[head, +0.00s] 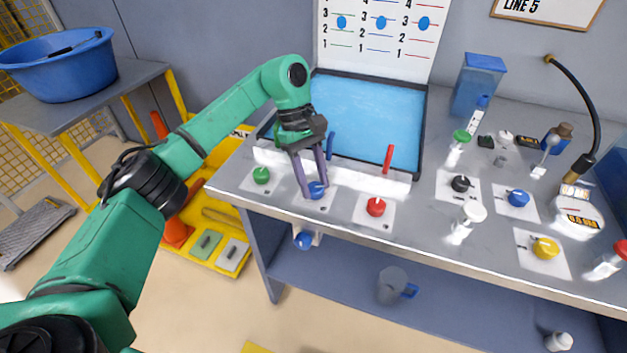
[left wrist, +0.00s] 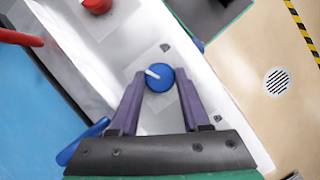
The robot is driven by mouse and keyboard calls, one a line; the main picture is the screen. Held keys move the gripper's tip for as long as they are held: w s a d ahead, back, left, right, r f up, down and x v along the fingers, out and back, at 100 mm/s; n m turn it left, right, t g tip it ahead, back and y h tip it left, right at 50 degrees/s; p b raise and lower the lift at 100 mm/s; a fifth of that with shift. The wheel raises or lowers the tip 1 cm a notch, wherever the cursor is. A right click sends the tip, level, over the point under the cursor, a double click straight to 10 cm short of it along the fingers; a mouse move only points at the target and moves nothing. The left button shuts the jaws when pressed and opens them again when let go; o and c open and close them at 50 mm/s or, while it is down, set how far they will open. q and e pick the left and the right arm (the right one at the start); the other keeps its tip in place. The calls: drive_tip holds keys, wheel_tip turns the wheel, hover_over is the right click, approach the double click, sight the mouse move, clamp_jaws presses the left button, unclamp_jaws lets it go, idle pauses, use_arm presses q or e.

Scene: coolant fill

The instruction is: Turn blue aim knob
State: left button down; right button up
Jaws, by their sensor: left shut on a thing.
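The blue aim knob (head: 316,190) sits on a white plate on the bench's front strip, between a green knob (head: 261,175) and a red knob (head: 376,206). My left gripper (head: 309,193) reaches down from above, its two purple fingers on either side of the blue knob. The left wrist view shows the blue knob (left wrist: 159,77) between the fingertips (left wrist: 160,82), with a white pointer mark running toward its upper left. The gripper is shut on the knob. My right gripper is not in view.
Black (head: 460,184), blue (head: 518,198) and yellow (head: 545,247) knobs and a white-capped bottle (head: 467,222) stand to the right.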

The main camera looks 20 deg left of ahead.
use_arm(q)
drive_tip(key=shift+w+r, duration=0.1)
drive_tip(key=shift+r, duration=0.1)
drive_tip(key=shift+c, duration=1.9)
unclamp_jaws()
drive_tip(key=shift+f, duration=0.1)
drive_tip(key=v, duration=0.6)
drive_tip(key=p+v, duration=0.3)
drive_tip(key=v, duration=0.5)
drive_tip(key=shift+r+p, duration=0.25)
drive_tip(key=shift+p, duration=0.15)
drive_tip(key=shift+a, duration=0.1)
